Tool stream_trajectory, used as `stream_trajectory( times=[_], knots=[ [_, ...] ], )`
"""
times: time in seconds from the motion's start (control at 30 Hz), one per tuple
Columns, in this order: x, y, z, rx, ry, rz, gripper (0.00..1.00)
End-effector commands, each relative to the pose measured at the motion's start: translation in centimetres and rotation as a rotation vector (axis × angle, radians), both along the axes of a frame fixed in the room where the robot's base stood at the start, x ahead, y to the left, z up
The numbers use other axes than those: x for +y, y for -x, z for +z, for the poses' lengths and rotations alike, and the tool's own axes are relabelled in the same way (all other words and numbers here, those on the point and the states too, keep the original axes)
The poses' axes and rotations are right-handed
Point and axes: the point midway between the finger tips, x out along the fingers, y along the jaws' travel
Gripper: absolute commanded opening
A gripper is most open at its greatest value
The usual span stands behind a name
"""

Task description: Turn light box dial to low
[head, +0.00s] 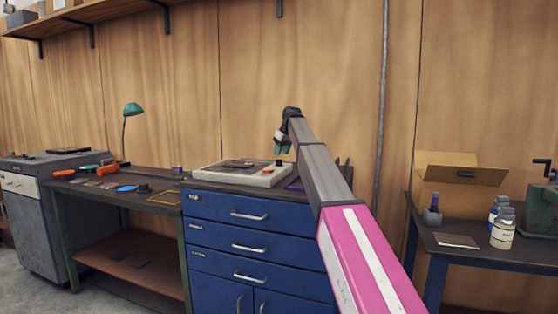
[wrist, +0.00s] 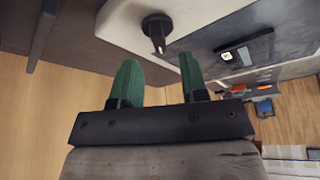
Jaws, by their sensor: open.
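The light box (head: 215,176) is a flat pale box on top of the blue drawer cabinet. Its pale edge and grey panel (wrist: 205,38) also show in the wrist view. The dial (wrist: 157,27) is a black knob with a raised pointer on the pale edge, at the top of the wrist view. In the head view, my gripper (head: 281,150) hangs above the right end of the box, fingers down. In the wrist view its two green fingers (wrist: 159,75) are apart and empty. The dial lies just beyond the fingertips, between their lines. I cannot read its setting marks.
A dark flat item (wrist: 245,50) lies on the box's panel. The blue cabinet (head: 250,235) stands against the wood wall. A workbench (head: 125,200) with a green lamp (head: 133,109) is at left. A table at right holds bottles (head: 502,230) and an open carton (head: 460,170).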

Motion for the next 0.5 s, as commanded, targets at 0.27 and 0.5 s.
stream_trajectory(
  times=[0.27,0.5],
  knots=[
    [0.9,-1.1,-3.5,0.001,0.0,-0.001,0.4],
    [1.1,-1.4,-4.2,0.0,0.0,-0.001,0.4]
  ],
)
